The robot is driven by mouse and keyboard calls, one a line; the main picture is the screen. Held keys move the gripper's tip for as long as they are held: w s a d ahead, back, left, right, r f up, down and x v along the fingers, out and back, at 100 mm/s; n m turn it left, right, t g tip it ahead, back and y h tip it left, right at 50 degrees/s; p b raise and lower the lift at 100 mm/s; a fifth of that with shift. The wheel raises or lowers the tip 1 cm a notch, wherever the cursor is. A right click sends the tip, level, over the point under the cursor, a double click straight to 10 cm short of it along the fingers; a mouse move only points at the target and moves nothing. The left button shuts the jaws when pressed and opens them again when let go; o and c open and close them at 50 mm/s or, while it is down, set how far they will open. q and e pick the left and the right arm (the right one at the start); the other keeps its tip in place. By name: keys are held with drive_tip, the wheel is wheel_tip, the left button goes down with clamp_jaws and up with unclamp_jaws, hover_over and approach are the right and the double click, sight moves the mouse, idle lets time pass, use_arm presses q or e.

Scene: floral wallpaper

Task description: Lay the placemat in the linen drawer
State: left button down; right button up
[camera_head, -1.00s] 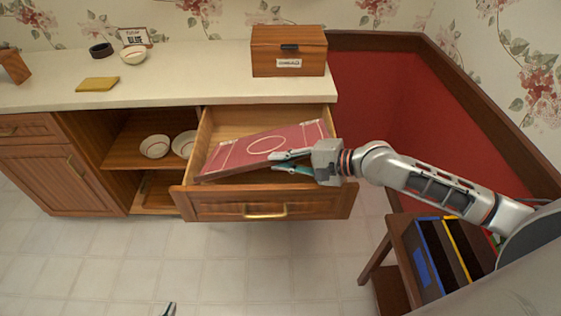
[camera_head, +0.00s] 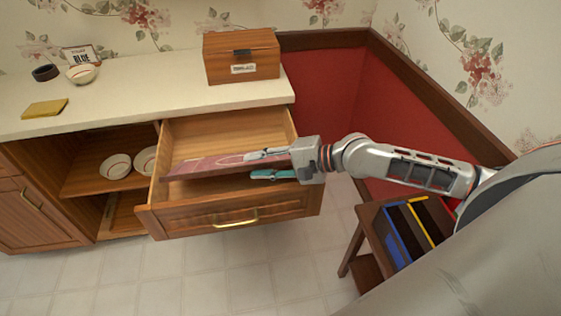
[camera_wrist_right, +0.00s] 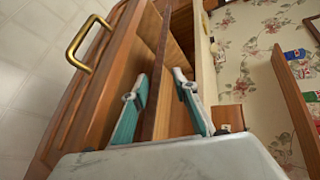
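The red placemat (camera_head: 205,167) with white lines is in the camera_head view, within the opening of the pulled-out wooden drawer (camera_head: 190,218). It shows nearly edge-on, with shadow beneath it, so it looks raised off the drawer floor at least in part. My right gripper (camera_head: 270,163) is at its right end, one teal finger above it and one below. In the right wrist view, the placemat's thin edge (camera_wrist_right: 155,100) runs between the two parted fingers (camera_wrist_right: 161,80), with gaps showing on both sides. My left gripper is not in view.
A labelled wooden box (camera_head: 242,60), a bowl (camera_head: 82,74), a dark ring (camera_head: 46,72) and a yellow cloth (camera_head: 45,108) are on the counter. Bowls (camera_head: 116,167) sit in the open shelf left of the drawer. A stool (camera_head: 364,215) with blue and yellow dividers stands at the right.

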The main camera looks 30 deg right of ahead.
drive_tip(key=shift+b+v, duration=0.3)
drive_tip(key=shift+v, duration=3.6)
drive_tip(key=shift+a, duration=0.1)
